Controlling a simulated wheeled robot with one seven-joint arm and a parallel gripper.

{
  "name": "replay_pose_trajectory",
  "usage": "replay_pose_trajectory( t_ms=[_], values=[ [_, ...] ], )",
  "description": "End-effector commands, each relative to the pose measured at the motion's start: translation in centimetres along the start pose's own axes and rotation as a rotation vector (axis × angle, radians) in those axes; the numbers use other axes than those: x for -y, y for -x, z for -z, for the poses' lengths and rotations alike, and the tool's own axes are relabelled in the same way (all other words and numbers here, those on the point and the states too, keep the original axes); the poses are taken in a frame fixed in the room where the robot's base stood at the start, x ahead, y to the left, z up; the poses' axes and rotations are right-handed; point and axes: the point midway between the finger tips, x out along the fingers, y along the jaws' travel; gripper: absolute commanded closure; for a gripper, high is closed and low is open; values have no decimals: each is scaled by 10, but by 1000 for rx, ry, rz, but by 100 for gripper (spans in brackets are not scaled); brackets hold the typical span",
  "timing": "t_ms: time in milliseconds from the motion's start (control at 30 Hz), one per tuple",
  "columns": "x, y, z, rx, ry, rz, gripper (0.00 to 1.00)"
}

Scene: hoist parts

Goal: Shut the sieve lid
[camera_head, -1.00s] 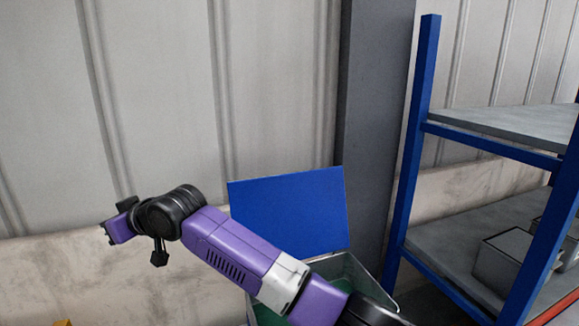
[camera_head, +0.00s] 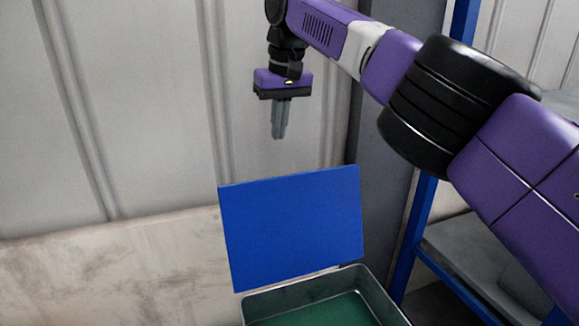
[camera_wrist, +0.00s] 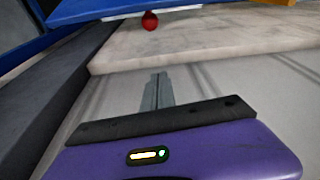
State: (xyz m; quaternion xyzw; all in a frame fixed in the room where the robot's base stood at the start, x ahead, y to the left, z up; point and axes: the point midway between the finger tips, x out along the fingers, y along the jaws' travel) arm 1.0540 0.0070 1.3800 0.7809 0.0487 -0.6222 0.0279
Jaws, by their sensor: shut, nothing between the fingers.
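The sieve lid (camera_head: 290,226) is a flat blue panel that stands up, open, at the back edge of a grey-green box (camera_head: 375,290). The green inside of the box shows, and its lower part is cut off by the picture's bottom edge. My gripper (camera_head: 280,136) points down above the lid's top edge, apart from it, with its fingers together and empty. In the wrist view my closed fingers (camera_wrist: 156,78) show in the middle, and a blue edge that may be the lid (camera_wrist: 120,10) crosses the top.
A blue-framed shelf (camera_head: 428,225) with grey boards stands at the right, behind my arm. A grey pillar (camera_head: 385,200) and a pale ribbed wall (camera_head: 130,110) are close behind. A small red round thing (camera_wrist: 150,21) shows in the wrist view. The space left of the lid is clear.

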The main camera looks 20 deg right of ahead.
Motion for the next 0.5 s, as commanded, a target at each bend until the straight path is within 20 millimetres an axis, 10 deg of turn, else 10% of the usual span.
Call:
replay_pose_trajectory(
  t_ms=[500],
  values=[
    [0,-61,-12,42,-1,-3,100]
  ],
)
